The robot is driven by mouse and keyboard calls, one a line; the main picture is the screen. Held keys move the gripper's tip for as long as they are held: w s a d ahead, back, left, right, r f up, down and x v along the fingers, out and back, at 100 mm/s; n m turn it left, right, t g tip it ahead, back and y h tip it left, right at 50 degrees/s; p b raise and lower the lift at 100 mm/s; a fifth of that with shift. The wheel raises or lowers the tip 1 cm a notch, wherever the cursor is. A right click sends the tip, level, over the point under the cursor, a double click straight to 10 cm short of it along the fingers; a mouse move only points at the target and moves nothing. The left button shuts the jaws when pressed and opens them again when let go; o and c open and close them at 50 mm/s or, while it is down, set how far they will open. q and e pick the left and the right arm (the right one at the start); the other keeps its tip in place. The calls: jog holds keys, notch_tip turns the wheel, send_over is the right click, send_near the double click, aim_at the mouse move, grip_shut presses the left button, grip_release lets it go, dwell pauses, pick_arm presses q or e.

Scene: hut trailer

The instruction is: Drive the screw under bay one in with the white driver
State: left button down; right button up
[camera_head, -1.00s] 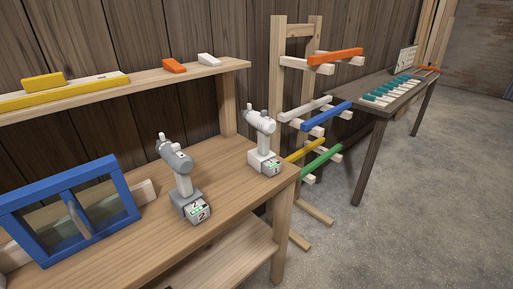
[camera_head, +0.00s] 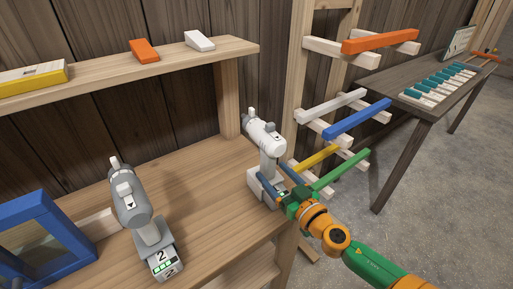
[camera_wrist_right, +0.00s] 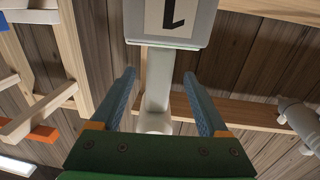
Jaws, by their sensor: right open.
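The white driver (camera_head: 263,138) stands upright at the right end of the workbench. My right gripper (camera_head: 277,176) is at its handle, just above the battery base, with the fingers apart. In the right wrist view the white handle (camera_wrist_right: 158,85) runs between the two open fingers (camera_wrist_right: 159,76), with a visible gap on each side. The battery base with its black mark (camera_wrist_right: 170,20) is at the top of that view. The screw and bay one cannot be made out. My left gripper is not in view.
A grey driver (camera_head: 135,205) marked 2 stands on the bench (camera_head: 205,215) to the left, near a blue frame (camera_head: 45,235). A shelf (camera_head: 110,80) runs above. A rack of coloured bars (camera_head: 300,75) stands close to the right, with a dark table (camera_head: 410,95) beyond.

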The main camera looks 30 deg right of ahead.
aim_at(265, 161)
jog(key=shift+w+r, duration=0.1)
jog(key=shift+r, duration=0.25)
jog(key=shift+w+d+r+p, duration=0.1)
jog(key=shift+w+r+p, duration=0.1)
jog(key=shift+w+p, duration=0.3)
jog(key=shift+w+r+p, duration=0.2)
jog(key=shift+w+p, duration=0.3)
jog(key=w, duration=0.2)
jog(key=shift+w+f, duration=0.35)
jog(key=shift+f, duration=0.05)
jog(key=shift+w+f, duration=0.1)
jog(key=shift+w, duration=0.15)
jog(key=shift+s, duration=0.25)
jog(key=c, duration=0.4)
grip_shut()
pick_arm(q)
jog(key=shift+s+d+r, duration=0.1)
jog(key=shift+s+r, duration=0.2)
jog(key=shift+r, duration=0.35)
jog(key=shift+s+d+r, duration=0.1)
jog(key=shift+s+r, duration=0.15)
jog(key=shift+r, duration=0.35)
pick_arm(e)
jog(key=shift+r, duration=0.2)
